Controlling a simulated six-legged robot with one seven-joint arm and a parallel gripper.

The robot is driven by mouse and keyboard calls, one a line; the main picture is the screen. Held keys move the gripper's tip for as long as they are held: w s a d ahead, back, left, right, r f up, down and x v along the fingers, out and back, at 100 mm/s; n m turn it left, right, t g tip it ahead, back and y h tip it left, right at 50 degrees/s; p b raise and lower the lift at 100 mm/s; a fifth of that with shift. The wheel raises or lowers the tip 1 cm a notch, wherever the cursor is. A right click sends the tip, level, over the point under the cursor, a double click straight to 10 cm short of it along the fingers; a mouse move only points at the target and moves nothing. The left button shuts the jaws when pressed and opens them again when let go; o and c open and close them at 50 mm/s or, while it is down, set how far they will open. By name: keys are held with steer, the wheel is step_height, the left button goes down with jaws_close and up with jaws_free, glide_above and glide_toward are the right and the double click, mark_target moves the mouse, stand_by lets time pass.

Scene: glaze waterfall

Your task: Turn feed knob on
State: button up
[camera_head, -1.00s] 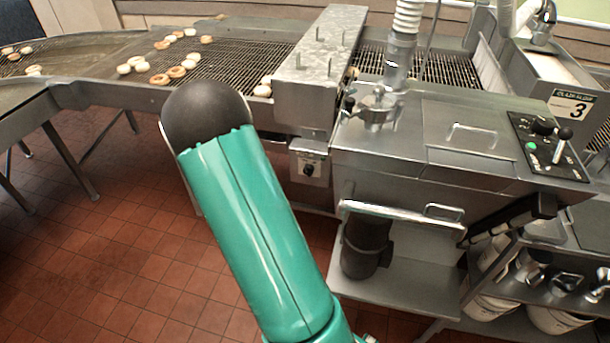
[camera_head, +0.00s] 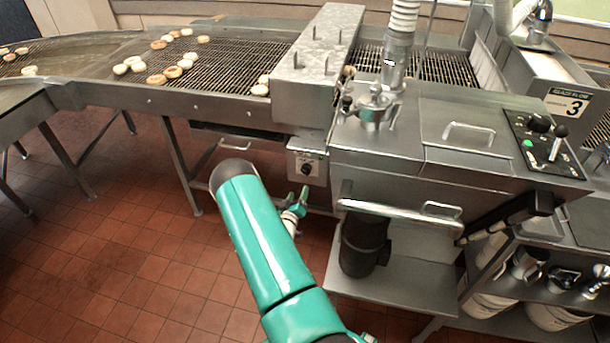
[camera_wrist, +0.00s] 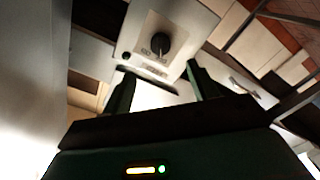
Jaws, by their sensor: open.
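A small dark knob (camera_head: 307,168) sits on a pale metal control box below the conveyor's side, left of the steel tank. In the wrist view the dark round knob (camera_wrist: 160,43) is on a light plate with lettering too small to read. My gripper (camera_wrist: 160,80) is open, its two dark green fingers spread below the knob in that view, with the knob beyond the gap and nothing between them. In the head view my gripper (camera_head: 303,197) shows small, just under the control box. I cannot tell the knob's exact setting.
A conveyor (camera_head: 215,68) with several doughnuts runs across the back. A steel tank (camera_head: 450,140) with a front handle bar stands to the right. A panel (camera_head: 545,143) with a knob, a lever and a green button is on it. The tiled floor at left is clear.

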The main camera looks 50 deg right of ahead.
mark_target(305, 173)
steer(key=x, duration=1.1)
steer(key=shift+w+d, duration=0.15)
steer(key=shift+d, duration=0.1)
steer(key=c, duration=1)
